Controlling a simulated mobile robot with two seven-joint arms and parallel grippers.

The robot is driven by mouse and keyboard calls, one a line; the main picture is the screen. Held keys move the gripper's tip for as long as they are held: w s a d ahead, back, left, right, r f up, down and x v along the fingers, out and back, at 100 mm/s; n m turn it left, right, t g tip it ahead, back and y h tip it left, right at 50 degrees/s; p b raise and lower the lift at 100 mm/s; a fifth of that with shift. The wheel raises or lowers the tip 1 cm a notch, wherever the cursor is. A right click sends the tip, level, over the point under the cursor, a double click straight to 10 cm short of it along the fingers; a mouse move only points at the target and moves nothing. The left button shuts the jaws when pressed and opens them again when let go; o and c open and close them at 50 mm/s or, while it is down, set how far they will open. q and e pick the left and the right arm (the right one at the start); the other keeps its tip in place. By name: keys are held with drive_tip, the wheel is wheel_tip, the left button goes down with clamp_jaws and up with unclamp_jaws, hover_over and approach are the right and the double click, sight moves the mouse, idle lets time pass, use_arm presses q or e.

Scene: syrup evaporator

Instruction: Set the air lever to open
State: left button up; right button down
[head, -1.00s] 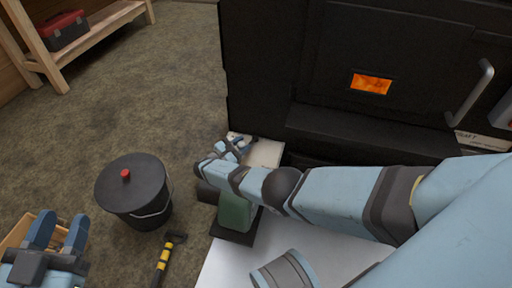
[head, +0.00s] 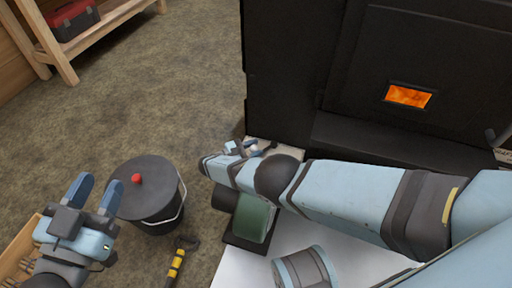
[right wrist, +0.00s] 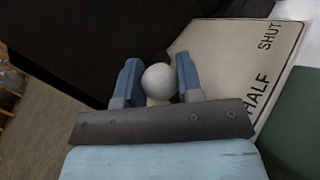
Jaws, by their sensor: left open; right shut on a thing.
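The air lever's white ball knob (right wrist: 159,81) sits between the two blue fingers of my right gripper (right wrist: 160,80) in the right wrist view. The gripper is shut on it. A pale label plate (right wrist: 235,50) lies beside the knob, with "HALF" and "SHUT" readable to the right of the knob. I see no "OPEN" mark, and the lever's shaft is mostly hidden. In the head view my right gripper (head: 243,148) is low at the stove's near left corner, largely covered by my arm. My left gripper (head: 96,192) is open and empty, near the black bucket.
The black stove (head: 300,70) with a glowing window (head: 408,96) stands at the back right. A lidded black bucket (head: 148,195), a yellow-banded tool (head: 178,262) and a wooden crate (head: 22,255) are at lower left. A green object (head: 252,218) is beside my right arm.

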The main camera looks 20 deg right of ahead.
drive_tip(key=shift+a+r, duration=0.2)
drive_tip(key=shift+a, duration=0.2)
drive_tip(key=c, duration=1)
unclamp_jaws()
drive_tip(key=shift+o, duration=1.1)
drive_tip(key=shift+r, duration=0.1)
drive_tip(key=shift+d, duration=0.1)
